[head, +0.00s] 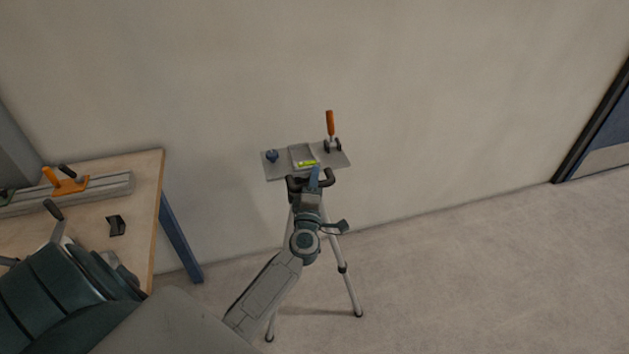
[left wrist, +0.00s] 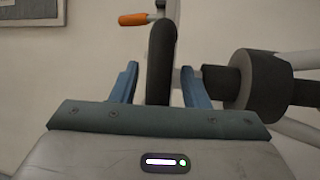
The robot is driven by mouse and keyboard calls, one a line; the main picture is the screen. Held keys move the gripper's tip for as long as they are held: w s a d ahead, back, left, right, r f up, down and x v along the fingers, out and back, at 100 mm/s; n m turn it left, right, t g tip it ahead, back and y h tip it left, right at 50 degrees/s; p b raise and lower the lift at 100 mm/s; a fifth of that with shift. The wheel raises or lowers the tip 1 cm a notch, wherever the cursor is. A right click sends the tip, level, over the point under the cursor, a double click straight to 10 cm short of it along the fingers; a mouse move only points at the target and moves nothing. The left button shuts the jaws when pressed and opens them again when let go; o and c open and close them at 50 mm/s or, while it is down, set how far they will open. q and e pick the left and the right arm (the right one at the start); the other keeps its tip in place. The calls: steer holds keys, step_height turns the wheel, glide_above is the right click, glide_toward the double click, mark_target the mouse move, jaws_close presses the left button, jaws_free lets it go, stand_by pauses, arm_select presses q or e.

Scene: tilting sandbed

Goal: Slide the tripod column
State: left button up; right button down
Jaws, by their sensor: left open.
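The tripod (head: 346,272) stands on the floor near the wall, its light legs spread. A tilted grey plate (head: 277,170) sits on top, with an orange-handled lever (head: 330,124), a blue knob (head: 272,156) and a yellow-green vial (head: 308,163). My left gripper (head: 314,178) is at the tripod's upper part, below the plate, and hides much of the column. In the left wrist view, the open fingers (left wrist: 159,70) stand either side of a dark rounded bar (left wrist: 161,45), with gaps showing. A thick dark collar (left wrist: 264,86) is right of them. My right gripper is not in view.
A wooden workbench (head: 146,205) with a blue leg is at the left, holding a grey rail (head: 110,186), an orange-handled tool (head: 66,184) and a small black block (head: 116,225). The wall is close behind the tripod. The floor (head: 470,270) to the right is clear.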

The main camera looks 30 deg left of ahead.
arm_select(q)
steer(key=b+v, duration=0.2)
steer(key=v, duration=0.8)
steer(key=shift+s, duration=0.2)
